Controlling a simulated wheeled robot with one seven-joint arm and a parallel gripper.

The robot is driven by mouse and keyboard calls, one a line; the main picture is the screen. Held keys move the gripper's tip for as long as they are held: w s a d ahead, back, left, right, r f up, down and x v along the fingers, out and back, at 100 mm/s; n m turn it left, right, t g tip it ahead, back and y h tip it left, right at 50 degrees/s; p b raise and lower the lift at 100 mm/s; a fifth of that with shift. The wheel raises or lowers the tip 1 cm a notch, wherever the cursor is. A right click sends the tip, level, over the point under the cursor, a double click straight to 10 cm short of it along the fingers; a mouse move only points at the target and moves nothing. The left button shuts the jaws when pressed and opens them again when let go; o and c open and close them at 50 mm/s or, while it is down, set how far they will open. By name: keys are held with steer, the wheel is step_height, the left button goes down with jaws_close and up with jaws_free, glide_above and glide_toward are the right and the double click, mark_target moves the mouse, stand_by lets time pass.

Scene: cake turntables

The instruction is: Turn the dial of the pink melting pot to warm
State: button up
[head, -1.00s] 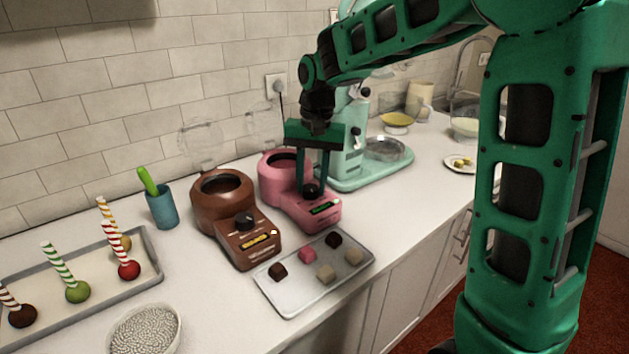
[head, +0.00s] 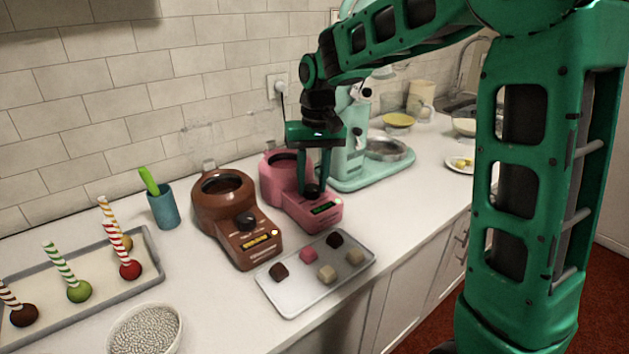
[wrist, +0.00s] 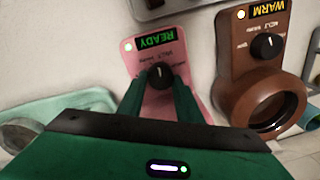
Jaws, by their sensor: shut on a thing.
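The pink melting pot (head: 274,172) stands on the counter between the brown pot and the mint mixer. Its black dial (wrist: 160,76) sits on the sloped front panel. In the wrist view its green display (wrist: 157,39) reads READY, with a lit lamp beside it. My gripper (head: 313,188) points down over this panel. In the wrist view its two green fingers (wrist: 160,88) stand on either side of the dial, shut on it. The dial's printed marks are too blurred to read.
The brown melting pot (head: 217,195) stands close on the left, its display reading WARM. A metal tray (head: 288,300) with several chocolates lies in front. The mint mixer (head: 352,150) is right behind my gripper. A blue cup (head: 163,209) stands at the left.

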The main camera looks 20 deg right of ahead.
mark_target(314, 185)
steer(key=n, duration=0.5)
steer(key=shift+n, duration=0.3)
stand_by(0.4)
steer(key=o, duration=1)
steer(key=shift+o, duration=0.2)
step_height(314, 185, up, 11)
steer(key=shift+w+d+f, duration=0.15)
steer(key=shift+w+d, duration=0.1)
